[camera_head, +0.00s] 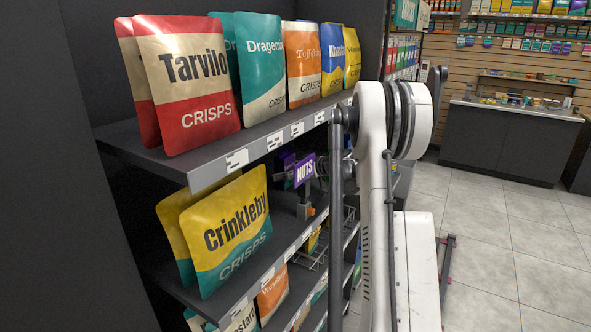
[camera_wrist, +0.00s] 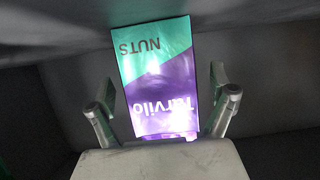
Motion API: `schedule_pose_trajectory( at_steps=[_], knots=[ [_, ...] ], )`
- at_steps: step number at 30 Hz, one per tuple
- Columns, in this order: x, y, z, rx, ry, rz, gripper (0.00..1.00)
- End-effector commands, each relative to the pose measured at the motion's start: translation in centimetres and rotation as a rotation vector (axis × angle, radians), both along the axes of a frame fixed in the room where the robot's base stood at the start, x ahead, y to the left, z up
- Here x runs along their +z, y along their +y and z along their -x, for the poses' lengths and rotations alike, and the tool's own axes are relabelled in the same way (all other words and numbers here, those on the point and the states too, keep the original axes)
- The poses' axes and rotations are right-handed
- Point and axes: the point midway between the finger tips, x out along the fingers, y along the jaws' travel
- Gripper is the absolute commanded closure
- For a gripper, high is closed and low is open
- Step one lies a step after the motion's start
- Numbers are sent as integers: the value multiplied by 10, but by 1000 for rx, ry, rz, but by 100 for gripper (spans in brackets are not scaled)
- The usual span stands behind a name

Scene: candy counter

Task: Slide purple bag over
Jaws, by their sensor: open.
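The purple bag (camera_wrist: 158,68) shows in the wrist view, with a teal part marked "NUTS" and a purple part marked "Tarvilo", upside down in the picture. My gripper (camera_wrist: 162,84) is open, with one finger to each side of the bag. Gaps show between the fingers and the bag's edges. The bag's purple edge is partly hidden behind the gripper body. In the head view, a small purple piece marked "NUTS" (camera_head: 304,170) shows on the middle shelf level beside my arm. I cannot tell whether it is the same bag.
The upper shelf (camera_head: 236,158) holds several crisps bags, with the red Tarvilo bag (camera_head: 188,88) at its near end. Yellow and teal Crinkleby bags (camera_head: 225,232) stand on the shelf below. The shelf above limits height there. The tiled floor (camera_head: 505,245) at right is clear.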

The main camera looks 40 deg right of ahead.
Motion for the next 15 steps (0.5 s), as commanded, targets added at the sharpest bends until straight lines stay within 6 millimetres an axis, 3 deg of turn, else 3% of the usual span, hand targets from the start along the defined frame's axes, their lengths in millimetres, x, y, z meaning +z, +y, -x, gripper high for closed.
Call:
schedule_pose_trajectory(
  at_steps=[13,15],
  knots=[
    [-4,2,-8,0,0,0,10],
    [-4,2,-8,0,0,0,17]
  ],
)
